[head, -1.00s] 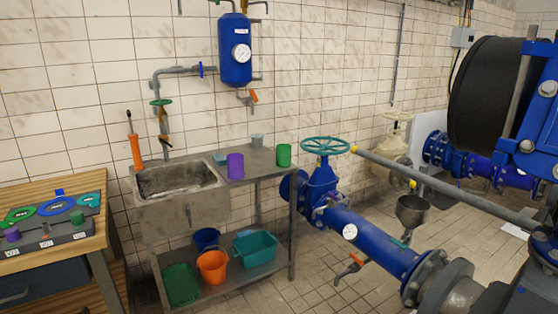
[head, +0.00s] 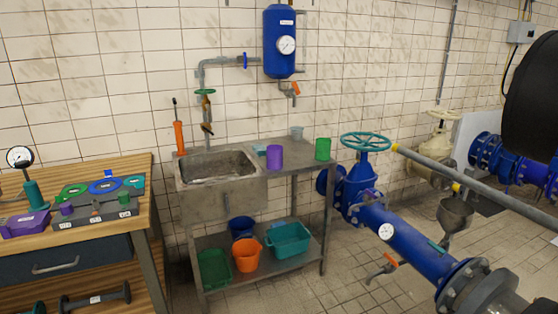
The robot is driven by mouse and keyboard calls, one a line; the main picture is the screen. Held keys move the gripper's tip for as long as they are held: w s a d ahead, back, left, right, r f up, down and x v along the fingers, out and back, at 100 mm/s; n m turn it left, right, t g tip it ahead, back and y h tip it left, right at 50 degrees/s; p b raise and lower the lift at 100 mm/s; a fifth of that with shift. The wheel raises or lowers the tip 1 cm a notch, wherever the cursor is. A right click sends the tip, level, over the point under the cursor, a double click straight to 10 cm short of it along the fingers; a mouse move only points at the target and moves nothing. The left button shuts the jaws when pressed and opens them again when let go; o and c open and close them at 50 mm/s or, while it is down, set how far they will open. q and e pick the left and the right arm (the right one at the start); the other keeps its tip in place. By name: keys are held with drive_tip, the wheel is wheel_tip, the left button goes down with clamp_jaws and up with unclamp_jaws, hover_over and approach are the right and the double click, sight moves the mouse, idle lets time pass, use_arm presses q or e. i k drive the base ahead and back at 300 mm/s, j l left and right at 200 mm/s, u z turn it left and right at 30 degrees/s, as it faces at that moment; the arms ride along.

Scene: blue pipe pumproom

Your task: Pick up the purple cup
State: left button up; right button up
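The purple cup (head: 274,157) stands upright on the grey metal counter (head: 291,165), just right of the sink basin. A green cup (head: 323,149) stands to its right, near the counter's right end. A small grey cup (head: 297,133) stands behind, near the wall, and a low teal container (head: 259,149) is just behind and left of the purple cup. Neither of my grippers is in view.
The sink (head: 217,170) is left of the cup. The lower shelf holds an orange bucket (head: 246,254) and teal tub (head: 288,239). A wooden workbench (head: 135,165) stands left. Blue piping with a teal handwheel (head: 365,142) stands right. Some tiled floor (head: 317,292) in front is clear.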

sight(274, 152)
drive_tip(key=i+l, duration=0.15)
drive_tip(key=i, duration=0.25)
drive_tip(key=i+l, duration=0.15)
drive_tip(key=i, duration=0.3)
drive_tip(key=i+l+z, duration=0.1)
drive_tip(key=i, duration=0.3)
